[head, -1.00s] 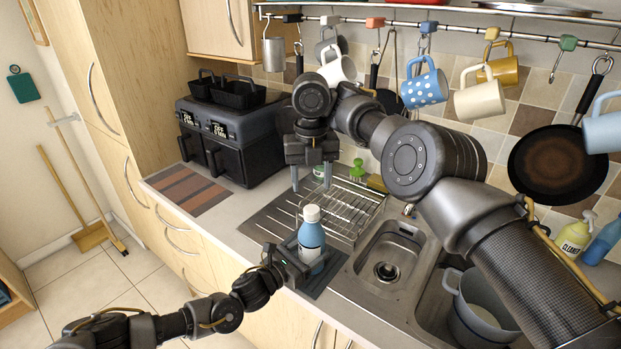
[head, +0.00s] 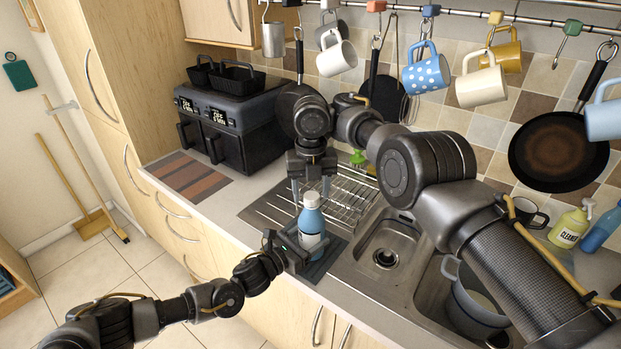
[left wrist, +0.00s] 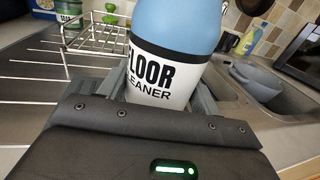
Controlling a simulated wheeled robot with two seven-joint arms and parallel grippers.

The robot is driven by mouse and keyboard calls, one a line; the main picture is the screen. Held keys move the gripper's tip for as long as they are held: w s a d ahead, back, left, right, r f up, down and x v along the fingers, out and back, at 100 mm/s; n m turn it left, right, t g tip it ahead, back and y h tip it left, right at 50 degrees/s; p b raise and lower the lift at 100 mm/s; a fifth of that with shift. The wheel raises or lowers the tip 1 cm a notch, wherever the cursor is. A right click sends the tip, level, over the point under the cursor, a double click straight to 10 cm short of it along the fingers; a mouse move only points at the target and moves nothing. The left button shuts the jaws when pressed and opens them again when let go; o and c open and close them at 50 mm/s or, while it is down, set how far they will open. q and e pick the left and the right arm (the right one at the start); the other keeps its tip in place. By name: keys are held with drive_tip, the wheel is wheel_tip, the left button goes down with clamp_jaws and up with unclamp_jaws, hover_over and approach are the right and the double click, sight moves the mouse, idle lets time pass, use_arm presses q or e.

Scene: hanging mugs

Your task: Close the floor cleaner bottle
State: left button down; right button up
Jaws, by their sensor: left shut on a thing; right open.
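The floor cleaner bottle (head: 312,228) is blue with a white label and stands upright near the counter's front edge. A white cap (head: 311,198) sits at its top. My left gripper (head: 303,254) is shut around the bottle's lower body. In the left wrist view the bottle (left wrist: 165,65) is between the jaws, its label reading "FLOOR CLEANER"; its top is out of frame. My right gripper (head: 311,188) is open and points down, its fingers on either side of the cap in the head view. I cannot tell whether they touch it.
A wire dish rack (head: 352,198) stands behind the bottle, and the sink (head: 388,248) is to its right. A pot (head: 474,300) sits further right. A black air fryer (head: 232,125) stands at the back left. Mugs and pans hang from the rail above.

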use_arm(q)
drive_tip(key=shift+f, duration=0.1)
use_arm(e)
drive_tip(key=shift+f, duration=0.4)
